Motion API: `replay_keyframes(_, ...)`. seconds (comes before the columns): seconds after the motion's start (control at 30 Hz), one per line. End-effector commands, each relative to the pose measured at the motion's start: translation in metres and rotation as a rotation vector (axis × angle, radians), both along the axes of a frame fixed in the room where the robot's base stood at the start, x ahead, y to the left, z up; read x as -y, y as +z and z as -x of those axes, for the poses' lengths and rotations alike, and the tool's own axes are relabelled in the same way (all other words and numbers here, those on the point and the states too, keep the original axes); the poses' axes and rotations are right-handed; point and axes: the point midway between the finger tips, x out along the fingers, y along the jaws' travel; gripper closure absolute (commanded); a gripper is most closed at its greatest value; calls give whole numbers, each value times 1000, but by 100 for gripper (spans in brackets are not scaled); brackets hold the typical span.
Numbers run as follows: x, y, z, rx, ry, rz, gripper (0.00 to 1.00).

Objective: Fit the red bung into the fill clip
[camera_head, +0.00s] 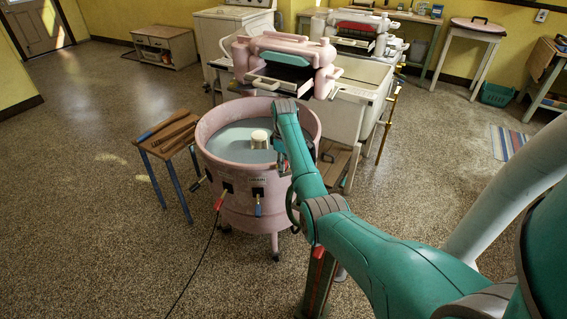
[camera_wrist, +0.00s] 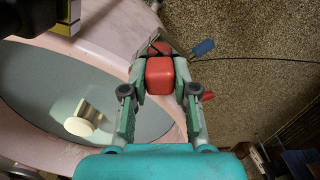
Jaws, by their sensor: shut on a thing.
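My gripper (camera_wrist: 160,84) is shut on the red bung (camera_wrist: 160,72), a rounded red block between its two green fingers in the wrist view. It is at the outer side of the pink tub's rim. I cannot tell whether the bung touches anything beyond the fingers. A small dark fitting (camera_wrist: 159,47) shows just past the bung, partly hidden by it; I cannot tell whether it is the fill clip. In the head view my arm reaches to the right part of the pink washer tub (camera_head: 212,142), and the bung and fingertips are hidden behind the arm.
The tub holds grey-blue water and a pale central post (camera_head: 260,139). A red lever (camera_head: 220,200) and a blue lever (camera_head: 257,209) hang at its front. A pink wringer (camera_head: 285,57) stands behind. A small wooden table (camera_head: 168,137) is left. Open floor lies in front.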

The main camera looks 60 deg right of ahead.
Motion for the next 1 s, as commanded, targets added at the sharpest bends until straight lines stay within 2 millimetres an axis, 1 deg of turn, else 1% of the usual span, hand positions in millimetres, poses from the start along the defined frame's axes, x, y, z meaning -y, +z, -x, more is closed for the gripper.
replay_keyframes(0.03, -1, -4, 1, -5, 0, -3, 100)
replay_keyframes(0.17, -1, -5, 2, -5, 0, -4, 100)
replay_keyframes(0.2, -1, -5, 2, -5, 0, -4, 69)
replay_keyframes(0.27, -2, -5, 2, -6, 0, -5, 54)
replay_keyframes(0.3, -1, -5, 2, -6, 0, -5, 44)
replay_keyframes(0.33, -1, -5, 2, -6, 0, -5, 42)
replay_keyframes(0.53, -1, -3, 1, -4, 0, -3, 42)
replay_keyframes(0.57, -1, -3, 1, -4, 0, -3, 37)
replay_keyframes(0.6, -1, -3, 1, -4, 0, -2, 27)
replay_keyframes(0.63, -1, -3, 1, -4, 0, -2, 20)
replay_keyframes(0.67, -1, -3, 1, -4, 0, -2, 17)
replay_keyframes(1.0, -1, -2, 1, -2, 0, -2, 17)
